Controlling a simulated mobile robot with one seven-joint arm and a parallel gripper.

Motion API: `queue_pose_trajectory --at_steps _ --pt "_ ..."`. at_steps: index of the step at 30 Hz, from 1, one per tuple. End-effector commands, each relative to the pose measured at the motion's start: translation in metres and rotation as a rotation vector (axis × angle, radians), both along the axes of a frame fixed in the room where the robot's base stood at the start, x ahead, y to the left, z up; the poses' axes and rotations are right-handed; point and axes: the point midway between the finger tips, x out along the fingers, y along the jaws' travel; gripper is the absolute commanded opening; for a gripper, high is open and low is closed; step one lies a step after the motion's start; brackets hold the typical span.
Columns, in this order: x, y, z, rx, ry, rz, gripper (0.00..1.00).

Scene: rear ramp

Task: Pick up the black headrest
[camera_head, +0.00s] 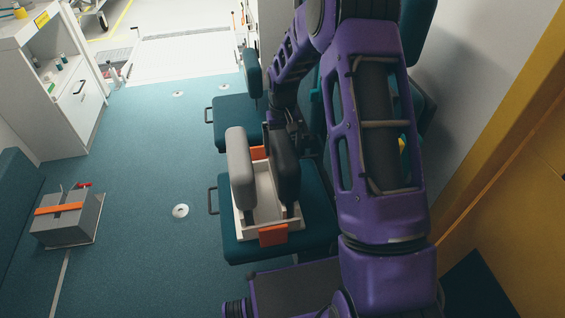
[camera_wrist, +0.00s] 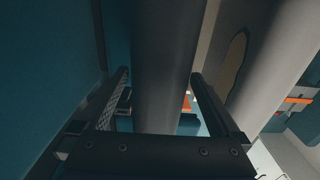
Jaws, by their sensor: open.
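The black headrest (camera_head: 286,166) stands upright in the right side of a white tray (camera_head: 262,232) on a teal seat. A light grey headrest (camera_head: 240,168) stands to its left in the same tray, with a narrow gap between them. My gripper (camera_head: 280,128) is at the far end of the black headrest, and its fingertips are hard to make out there. In the wrist view my gripper (camera_wrist: 160,77) is open, with one finger on each side of the black headrest (camera_wrist: 165,45). Contact cannot be told. The grey headrest (camera_wrist: 265,65) is just right of the right finger.
The tray has orange end pieces (camera_head: 273,235). Another teal seat (camera_head: 233,122) is beyond it. A grey box with an orange strap (camera_head: 65,217) sits on the floor at left. A white cabinet (camera_head: 60,85) stands at back left. The teal floor between is mostly clear.

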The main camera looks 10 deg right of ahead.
Motion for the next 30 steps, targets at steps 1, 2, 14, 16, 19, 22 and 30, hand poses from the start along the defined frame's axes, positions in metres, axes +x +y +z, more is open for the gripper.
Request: queue_pose_trajectory --at_steps 1,2,14,16,19,22,30 --pt "-0.0003 -0.0001 -0.0104 0.0 0.002 -0.001 1.0" --pt "-0.0002 0.0 -0.0142 0.001 0.001 -0.001 1.0" --pt "0.0003 -0.0002 -0.0193 0.0 -0.001 -0.001 0.78" --pt "0.0003 -0.0002 -0.0192 0.0 -0.001 -0.001 0.66" --pt "0.0003 -0.0002 -0.0192 0.0 -0.001 -0.001 0.48" --pt "0.0003 -0.0002 -0.0192 0.0 -0.001 -0.001 0.3" --pt "0.0011 -0.0001 -0.0179 0.0 -0.003 0.0 0.0"
